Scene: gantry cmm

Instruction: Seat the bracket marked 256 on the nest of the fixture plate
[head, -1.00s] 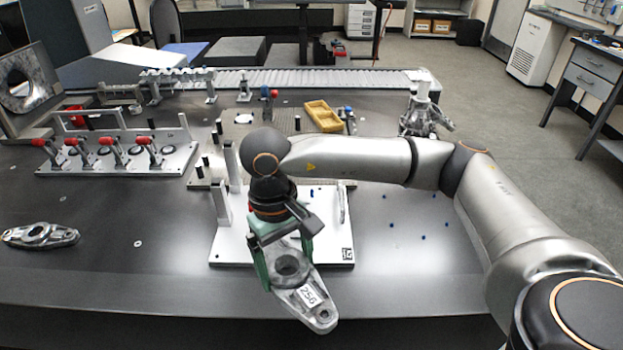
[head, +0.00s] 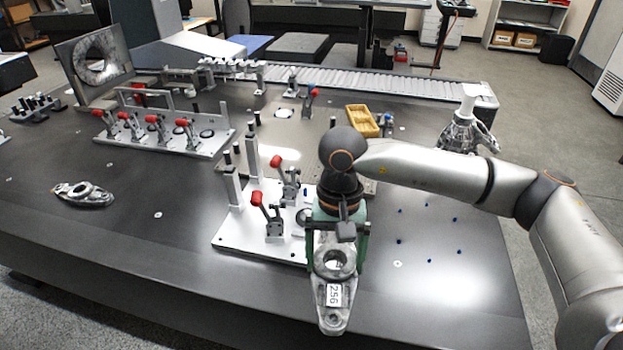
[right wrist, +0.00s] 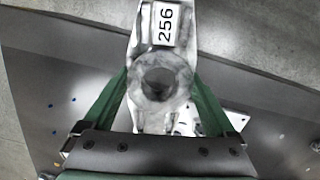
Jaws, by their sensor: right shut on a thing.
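The grey metal bracket marked 256 (head: 332,292) hangs in my right gripper (head: 337,245), its labelled end toward the table's front edge. The right gripper's green fingers are shut on it around its round bore. The white fixture plate (head: 262,240) lies behind and left of the bracket, with upright posts and red-handled clamps (head: 268,212). My right gripper and wrist hide the plate's right part. The nest cannot be made out clearly. My left gripper is not in view.
A second bracket (head: 84,194) lies on the dark table at the left. A longer fixture with several red clamps (head: 160,135) stands behind it. A yellow tray (head: 362,121) is at the back. The table right of my gripper is mostly clear, with small blue dots.

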